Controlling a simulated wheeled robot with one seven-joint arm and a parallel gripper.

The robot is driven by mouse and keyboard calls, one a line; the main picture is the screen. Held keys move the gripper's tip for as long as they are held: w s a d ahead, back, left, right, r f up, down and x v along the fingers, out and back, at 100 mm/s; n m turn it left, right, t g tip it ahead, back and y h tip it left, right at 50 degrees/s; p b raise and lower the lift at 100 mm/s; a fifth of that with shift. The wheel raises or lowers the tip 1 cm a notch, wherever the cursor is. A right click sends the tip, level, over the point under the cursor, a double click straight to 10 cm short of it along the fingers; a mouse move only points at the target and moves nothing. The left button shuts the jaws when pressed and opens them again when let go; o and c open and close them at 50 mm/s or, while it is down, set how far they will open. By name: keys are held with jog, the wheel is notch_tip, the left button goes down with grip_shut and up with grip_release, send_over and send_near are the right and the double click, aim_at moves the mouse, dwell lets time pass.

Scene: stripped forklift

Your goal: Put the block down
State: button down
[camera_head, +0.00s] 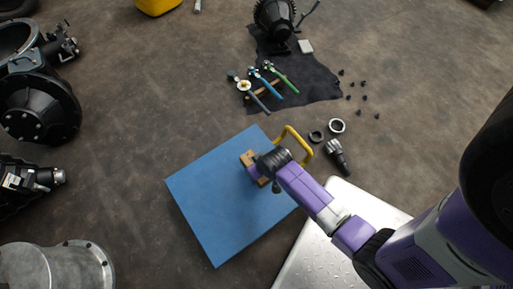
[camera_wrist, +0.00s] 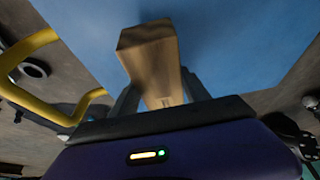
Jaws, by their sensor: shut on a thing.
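A wooden block (camera_head: 248,158) is at my gripper (camera_head: 262,169), over the upper right part of a blue board (camera_head: 210,200). In the wrist view the block (camera_wrist: 150,60) stands between the two fingers of my gripper (camera_wrist: 158,98), which are shut on it. The blue surface (camera_wrist: 235,40) fills the background behind it there. I cannot tell whether the block touches the blue board. My gripper hides part of the block in the head view.
A yellow handle (camera_head: 301,142) stands at the blue board's upper right edge, close to my gripper. A metal plate (camera_head: 318,247) lies at lower right. A dark cloth (camera_head: 310,80) with tools lies farther back. The blue board's left part is bare.

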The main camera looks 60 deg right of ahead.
jog(key=shift+f+b, duration=0.7)
jog(key=shift+f, duration=1)
jog(key=shift+f, duration=0.15)
jog(key=c, duration=0.5)
grip_release()
